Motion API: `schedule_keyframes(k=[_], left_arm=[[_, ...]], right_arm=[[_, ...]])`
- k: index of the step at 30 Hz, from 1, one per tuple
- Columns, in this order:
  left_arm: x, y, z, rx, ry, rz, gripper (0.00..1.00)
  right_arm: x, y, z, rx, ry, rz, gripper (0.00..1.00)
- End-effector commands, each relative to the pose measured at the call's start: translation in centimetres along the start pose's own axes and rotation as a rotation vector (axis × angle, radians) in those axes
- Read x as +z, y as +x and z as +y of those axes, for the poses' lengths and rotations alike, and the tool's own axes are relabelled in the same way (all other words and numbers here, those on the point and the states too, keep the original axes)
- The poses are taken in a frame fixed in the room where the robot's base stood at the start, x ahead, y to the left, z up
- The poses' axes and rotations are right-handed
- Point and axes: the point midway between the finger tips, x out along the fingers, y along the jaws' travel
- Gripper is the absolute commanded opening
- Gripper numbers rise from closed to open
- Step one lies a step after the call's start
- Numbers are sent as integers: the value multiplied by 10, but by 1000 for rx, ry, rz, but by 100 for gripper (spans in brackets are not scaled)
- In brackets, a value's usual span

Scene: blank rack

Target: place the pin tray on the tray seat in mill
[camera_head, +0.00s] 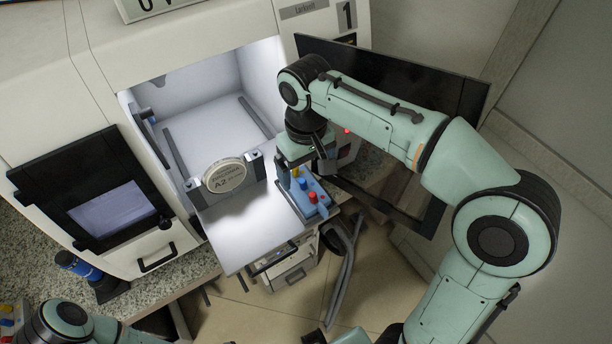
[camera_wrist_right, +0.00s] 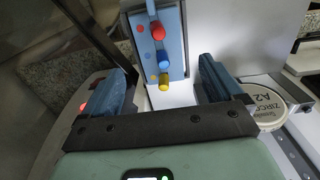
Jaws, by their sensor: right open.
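The pin tray (camera_head: 311,197) is a blue block with red, blue and yellow pins. It lies at the right edge of the mill's pulled-out white plate (camera_head: 240,225); the tray seat under it is hidden, so I cannot tell how it sits. My right gripper (camera_head: 297,165) is over the tray's far end in the head view. In the right wrist view its blue fingers (camera_wrist_right: 165,85) are apart, with the pin tray (camera_wrist_right: 158,45) ahead between them and a gap on each side.
A round blank marked A2 (camera_head: 225,175) stands in a holder left of the tray, close to the right finger in the wrist view. The mill's dark door (camera_head: 440,85) is open behind my right arm. A blue cylinder (camera_head: 78,265) stands on the speckled counter (camera_head: 150,298).

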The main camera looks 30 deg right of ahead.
Motion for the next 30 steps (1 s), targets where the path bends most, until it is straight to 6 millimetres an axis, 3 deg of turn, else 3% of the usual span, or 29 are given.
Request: schedule_keyframes(k=[3, 10, 30], left_arm=[[-5, -10, 6, 3, 3, 7, 43], [-11, -21, 11, 5, 6, 15, 43], [-11, -22, 12, 6, 6, 16, 43]], right_arm=[[-2, -32, 0, -1, -1, 6, 93], [-1, -66, 0, -1, -1, 4, 93], [0, -73, 0, -1, -1, 0, 93]])
